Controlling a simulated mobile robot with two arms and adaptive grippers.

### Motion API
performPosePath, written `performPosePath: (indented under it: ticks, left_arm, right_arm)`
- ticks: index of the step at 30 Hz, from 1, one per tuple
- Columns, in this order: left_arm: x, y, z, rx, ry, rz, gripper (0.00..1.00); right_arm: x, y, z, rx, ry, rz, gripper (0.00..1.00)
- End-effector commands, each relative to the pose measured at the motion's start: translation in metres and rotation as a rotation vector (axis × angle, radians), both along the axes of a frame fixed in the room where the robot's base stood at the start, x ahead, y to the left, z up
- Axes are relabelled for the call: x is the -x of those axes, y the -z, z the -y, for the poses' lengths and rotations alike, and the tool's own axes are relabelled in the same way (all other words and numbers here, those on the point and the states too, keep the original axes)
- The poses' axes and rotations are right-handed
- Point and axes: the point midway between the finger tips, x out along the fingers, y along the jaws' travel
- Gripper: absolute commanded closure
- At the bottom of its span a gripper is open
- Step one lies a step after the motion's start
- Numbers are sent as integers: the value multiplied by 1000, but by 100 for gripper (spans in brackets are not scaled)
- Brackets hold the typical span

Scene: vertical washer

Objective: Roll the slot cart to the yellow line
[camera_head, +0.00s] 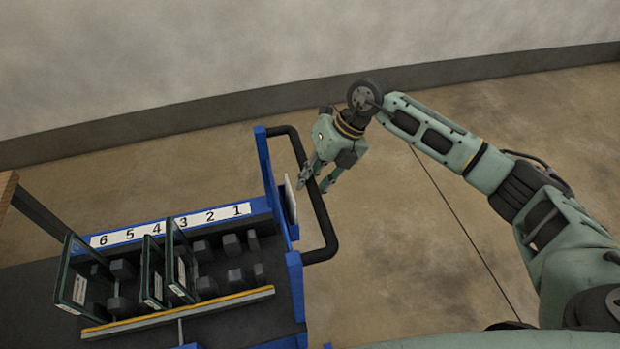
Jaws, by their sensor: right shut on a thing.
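The slot cart (264,205) is blue and dark grey and fills the lower left of the head view. A white strip (172,225) on it is numbered 6 to 1 from left to right. Three green-framed panels stand in its slots: one at the left end (75,275) and two close together near the middle (179,262). A black bar handle (327,226) sticks out from its right side. My right gripper (315,184) is shut on the upper part of this handle. My left gripper is not in view. No yellow line shows on the visible floor.
A yellow-edged rail (180,313) runs along the cart's near side. A pale wall with a dark base strip (220,107) crosses the back. The brown floor (420,270) right of the cart is clear, with a thin dark seam. A wooden edge (7,186) shows at far left.

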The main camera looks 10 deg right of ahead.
Motion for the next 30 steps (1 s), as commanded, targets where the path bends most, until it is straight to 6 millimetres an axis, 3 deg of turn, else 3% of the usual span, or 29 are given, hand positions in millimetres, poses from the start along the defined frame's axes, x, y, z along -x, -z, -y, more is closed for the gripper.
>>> performPosePath:
  ticks: [8, 30]
  left_arm:
    - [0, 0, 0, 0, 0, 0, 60]
    - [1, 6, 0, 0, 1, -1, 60]
  right_arm:
    - [0, 0, 2, 1, 2, -1, 100]
    - [-2, 1, 40, 3, 5, -1, 100]
